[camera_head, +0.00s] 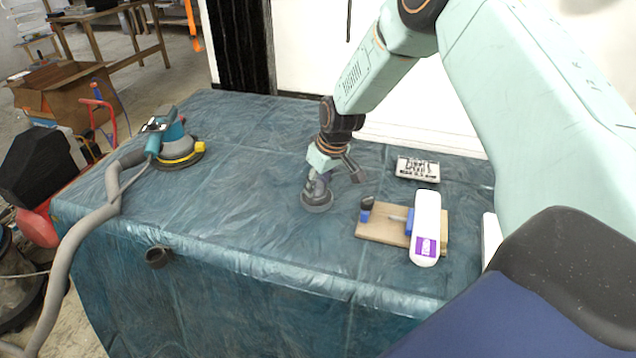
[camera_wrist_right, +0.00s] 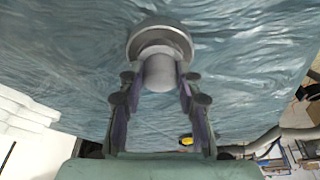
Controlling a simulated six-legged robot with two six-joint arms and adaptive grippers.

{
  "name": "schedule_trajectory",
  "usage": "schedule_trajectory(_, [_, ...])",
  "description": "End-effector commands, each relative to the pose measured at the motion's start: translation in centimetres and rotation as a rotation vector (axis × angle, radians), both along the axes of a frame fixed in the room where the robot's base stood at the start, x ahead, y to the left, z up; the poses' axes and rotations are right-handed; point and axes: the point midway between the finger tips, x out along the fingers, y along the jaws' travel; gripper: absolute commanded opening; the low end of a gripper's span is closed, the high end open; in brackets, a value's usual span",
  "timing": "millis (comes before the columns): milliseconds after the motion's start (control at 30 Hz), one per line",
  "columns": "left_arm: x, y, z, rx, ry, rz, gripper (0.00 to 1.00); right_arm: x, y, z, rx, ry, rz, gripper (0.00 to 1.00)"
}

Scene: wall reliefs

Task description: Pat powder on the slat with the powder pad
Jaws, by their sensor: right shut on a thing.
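My right gripper (camera_head: 321,178) is shut on the powder pad (camera_head: 316,198), a grey round disc with a knob-like handle. In the right wrist view, my right gripper's fingers (camera_wrist_right: 160,88) are on both sides of the handle of the pad (camera_wrist_right: 158,42). The pad is low over the blue sheeted table; I cannot tell if it touches. A flat wooden board (camera_head: 376,229), possibly the slat, lies to the pad's right. A white bottle-like container with a purple label (camera_head: 427,215) lies across the board. My left gripper is not in view.
On the board are a blue-and-dark small tool (camera_head: 366,209) and a blue piece. A lettered block (camera_head: 417,169) lies behind. A sander (camera_head: 175,145) with a grey hose (camera_head: 83,228) occupies the left of the table (camera_head: 235,225). The middle is clear; a white wall stands behind.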

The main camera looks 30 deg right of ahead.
Motion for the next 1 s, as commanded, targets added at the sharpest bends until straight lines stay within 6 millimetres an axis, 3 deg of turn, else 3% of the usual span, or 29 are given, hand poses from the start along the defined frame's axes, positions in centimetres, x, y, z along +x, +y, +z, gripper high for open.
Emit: schedule_trajectory(1000, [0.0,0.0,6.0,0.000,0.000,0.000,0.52,-0.1,0.0,6.4,0.001,0.001,0.000,0.09])
